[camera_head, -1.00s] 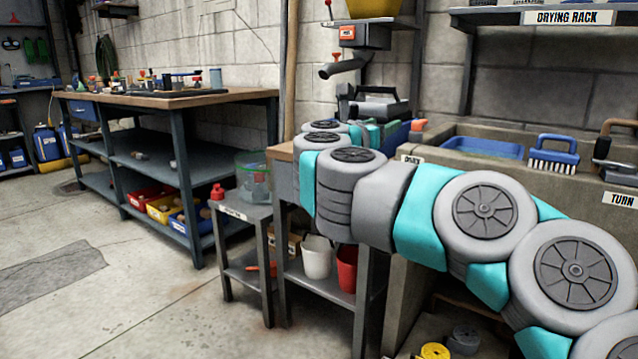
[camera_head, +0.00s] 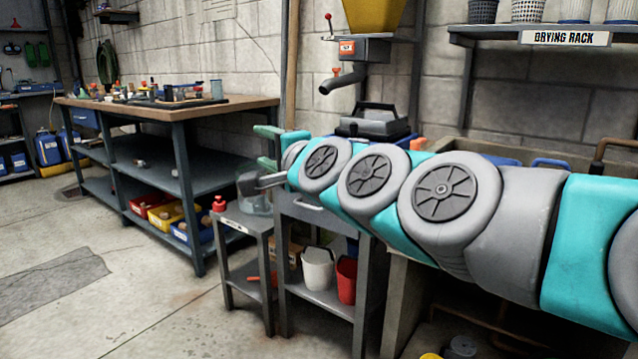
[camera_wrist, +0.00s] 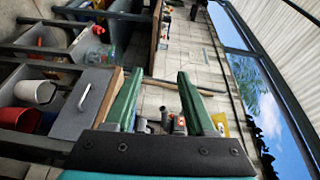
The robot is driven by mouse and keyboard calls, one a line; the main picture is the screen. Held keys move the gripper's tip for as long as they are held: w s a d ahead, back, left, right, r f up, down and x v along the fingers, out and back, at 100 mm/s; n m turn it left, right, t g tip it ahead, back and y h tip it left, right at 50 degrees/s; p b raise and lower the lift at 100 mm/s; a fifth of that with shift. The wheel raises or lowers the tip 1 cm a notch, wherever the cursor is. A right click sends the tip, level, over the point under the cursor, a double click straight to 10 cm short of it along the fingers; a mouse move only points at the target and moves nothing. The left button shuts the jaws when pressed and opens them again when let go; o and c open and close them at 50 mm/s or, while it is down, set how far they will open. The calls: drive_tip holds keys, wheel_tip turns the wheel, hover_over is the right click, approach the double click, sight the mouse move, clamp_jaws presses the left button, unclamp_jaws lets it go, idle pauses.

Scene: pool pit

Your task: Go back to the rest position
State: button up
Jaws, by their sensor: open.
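My gripper (camera_head: 262,147) shows at the far left end of my arm in the head view, past the small cabinet. Its two green fingers are apart and point left, with nothing visible between them. In the wrist view my gripper (camera_wrist: 159,73) is also open, with a clear gap between the fingers. The arm stretches across the right half of the head view, in front of the sink.
A workbench (camera_head: 165,106) with tools stands at the left. A low stand (camera_head: 245,222) with a clear container is below the gripper. A hopper (camera_head: 372,14) and black-handled case are behind the arm. The drying rack (camera_head: 570,38) is upper right. The left floor is open.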

drive_tip(key=s+d+f+n+g+h+p, duration=0.1)
drive_tip(key=s+d+f+n+g+h, duration=0.15)
drive_tip(key=s+f, duration=0.35)
drive_tip(key=s+d+f+n+g+h+p, duration=0.1)
drive_tip(key=s+d+f+n+g, duration=0.25)
drive_tip(key=f, duration=0.55)
drive_tip(key=s+d+f+n+g+h+p, duration=0.1)
drive_tip(key=s+d+f+n+g, duration=0.2)
drive_tip(key=s+f, duration=0.3)
drive_tip(key=s+d+f+g+h, duration=0.1)
drive_tip(key=s+d+f+g, duration=0.1)
drive_tip(key=s+d, duration=0.3)
drive_tip(key=s+d+f+n+g+h+p, duration=0.1)
drive_tip(key=s+d+f+g+h, duration=0.1)
drive_tip(key=s+d+f, duration=0.3)
drive_tip(key=s+d+f+n+g+h, duration=0.1)
drive_tip(key=s+d+f+g+h, duration=0.1)
drive_tip(key=s, duration=0.8)
drive_tip(key=d+f+g, duration=0.1)
drive_tip(key=d, duration=0.1)
drive_tip(key=shift+s+d+f+g+p, duration=0.15)
drive_tip(key=shift+d+f+g+p, duration=0.15)
drive_tip(key=shift+d+p, duration=0.1)
